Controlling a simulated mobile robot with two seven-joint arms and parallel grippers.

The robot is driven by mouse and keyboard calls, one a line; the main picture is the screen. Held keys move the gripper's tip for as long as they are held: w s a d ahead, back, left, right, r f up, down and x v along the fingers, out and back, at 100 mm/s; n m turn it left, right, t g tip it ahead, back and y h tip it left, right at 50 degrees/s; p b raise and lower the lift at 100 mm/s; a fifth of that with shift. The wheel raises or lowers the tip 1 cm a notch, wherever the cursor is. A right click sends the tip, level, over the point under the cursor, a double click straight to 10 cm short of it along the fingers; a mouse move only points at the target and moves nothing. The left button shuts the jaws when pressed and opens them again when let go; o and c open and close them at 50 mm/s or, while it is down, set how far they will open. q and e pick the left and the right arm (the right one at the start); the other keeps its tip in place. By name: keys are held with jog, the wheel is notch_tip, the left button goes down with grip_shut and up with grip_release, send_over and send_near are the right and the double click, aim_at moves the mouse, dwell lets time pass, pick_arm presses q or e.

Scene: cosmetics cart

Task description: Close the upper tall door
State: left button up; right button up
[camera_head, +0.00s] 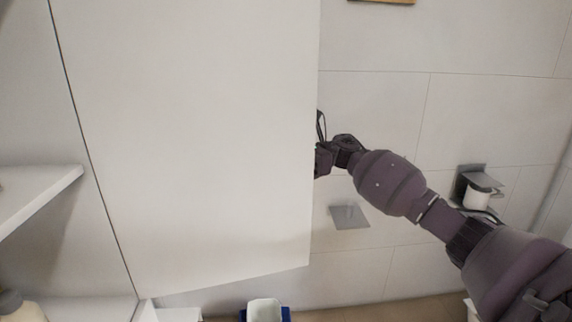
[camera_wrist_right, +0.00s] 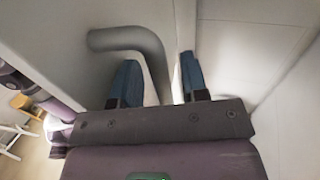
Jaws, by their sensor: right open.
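The upper tall door (camera_head: 200,140) is a large white panel standing open in the head view, joined to the cabinet along a dark seam at left. My right gripper (camera_head: 324,157) is at the door's right edge, with its front partly hidden behind the panel. In the right wrist view, my right gripper (camera_wrist_right: 159,72) is open, with two blue fingers apart. A grey bent handle (camera_wrist_right: 130,38) runs down between the fingers, closer to the left one; I cannot tell whether they touch. My left gripper is not in view.
White cabinet shelves (camera_head: 35,197) are at the left, with a bottle (camera_head: 22,308) at lower left. A tiled wall (camera_head: 375,105) with a paper holder (camera_head: 472,185) stands behind my right arm. A blue bin (camera_head: 265,312) is below the door.

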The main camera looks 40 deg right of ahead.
jog(key=shift+c, duration=0.5)
grip_shut()
